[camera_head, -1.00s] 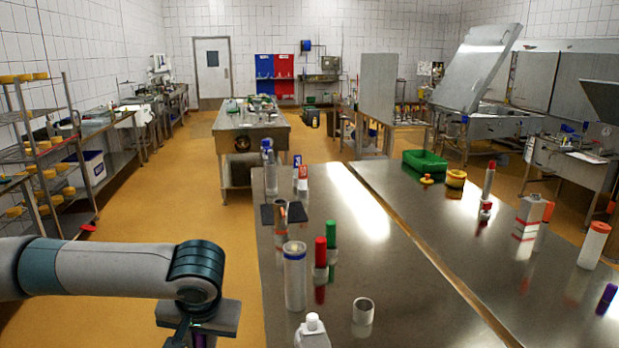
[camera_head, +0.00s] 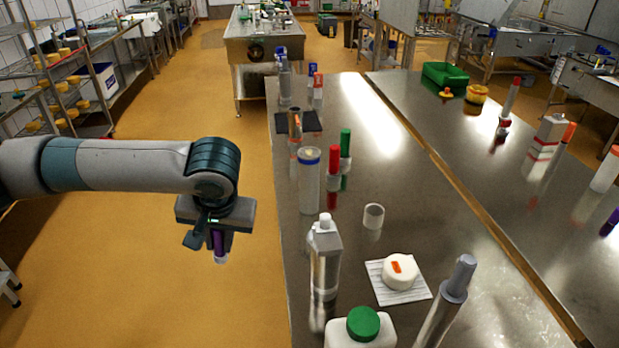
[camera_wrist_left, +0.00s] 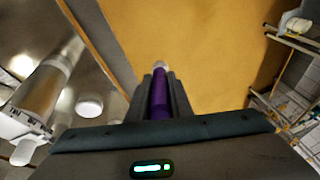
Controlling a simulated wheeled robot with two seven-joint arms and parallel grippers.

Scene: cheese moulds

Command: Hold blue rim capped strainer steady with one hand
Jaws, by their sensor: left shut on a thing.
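The blue rim capped strainer (camera_head: 309,182) is a clear, pale cylinder with a blue ring at its top. It stands upright on the steel table (camera_head: 385,215), near the left edge. My left gripper (camera_head: 218,240) hangs over the floor, left of the table and apart from the strainer. It is shut on a slim purple object with a pale tip (camera_head: 220,256). The purple object also shows between the fingers in the left wrist view (camera_wrist_left: 160,97). My right gripper is not in view.
Red (camera_head: 333,163) and green (camera_head: 345,150) capped tubes stand close right of the strainer. A clear bottle (camera_head: 325,260), a small ring (camera_head: 373,215) and a white cheese (camera_head: 400,272) on a mat are nearer. Bare table lies right of the ring.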

